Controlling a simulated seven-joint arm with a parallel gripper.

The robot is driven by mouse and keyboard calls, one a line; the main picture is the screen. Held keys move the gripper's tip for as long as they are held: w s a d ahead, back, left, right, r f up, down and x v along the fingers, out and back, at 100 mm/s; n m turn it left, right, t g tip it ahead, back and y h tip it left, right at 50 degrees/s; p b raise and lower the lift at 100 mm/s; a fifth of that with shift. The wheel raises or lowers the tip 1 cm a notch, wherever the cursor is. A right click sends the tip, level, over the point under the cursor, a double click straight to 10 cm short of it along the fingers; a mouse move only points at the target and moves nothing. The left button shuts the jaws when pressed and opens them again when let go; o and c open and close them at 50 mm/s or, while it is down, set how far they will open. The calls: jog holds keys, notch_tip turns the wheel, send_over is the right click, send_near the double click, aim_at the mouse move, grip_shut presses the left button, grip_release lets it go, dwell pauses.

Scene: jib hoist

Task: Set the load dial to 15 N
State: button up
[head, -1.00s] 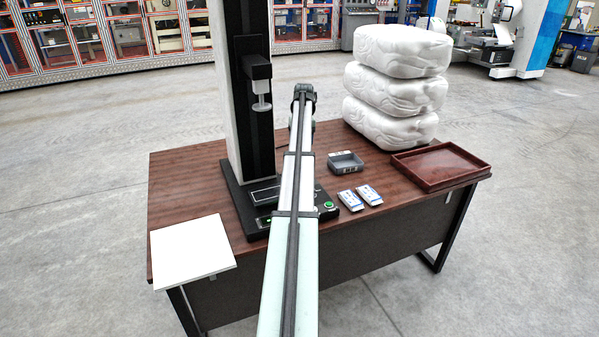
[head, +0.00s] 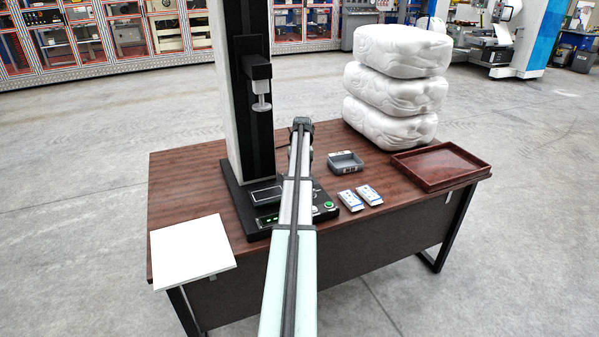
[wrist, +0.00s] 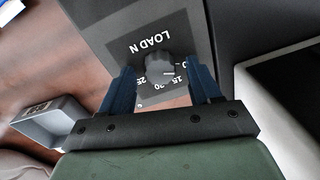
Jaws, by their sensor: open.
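The load dial (wrist: 159,63) shows in the wrist view as a dark round knob on a black panel marked LOAD N (wrist: 150,43). Numbers, among them 25, 20 and 15, run along its lower side. A small light mark is near the knob's lower right edge; I cannot tell its exact reading. My gripper (wrist: 160,70) is open, its two blue fingers on either side of the knob with gaps visible. I cannot tell how deep the fingertips reach. In the head view my arm hides the dial and gripper beside the test stand (head: 235,100).
The stand's base carries a green button (head: 328,205). A grey bin (head: 346,168), two blue-white packets (head: 360,197), a brown tray (head: 440,182) and stacked white bundles (head: 392,85) are to the right. A white board (head: 190,250) lies at the table's front left.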

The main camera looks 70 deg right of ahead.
jog(key=c, duration=1)
jog(key=shift+c, duration=0.2)
jog(key=shift+m, duration=0.4)
jog(key=m, duration=0.3)
jog(key=shift+s+m+h, duration=0.1)
jog(key=shift+m+h, duration=0.2)
jog(key=shift+m, duration=2.2)
jog(key=o, duration=1)
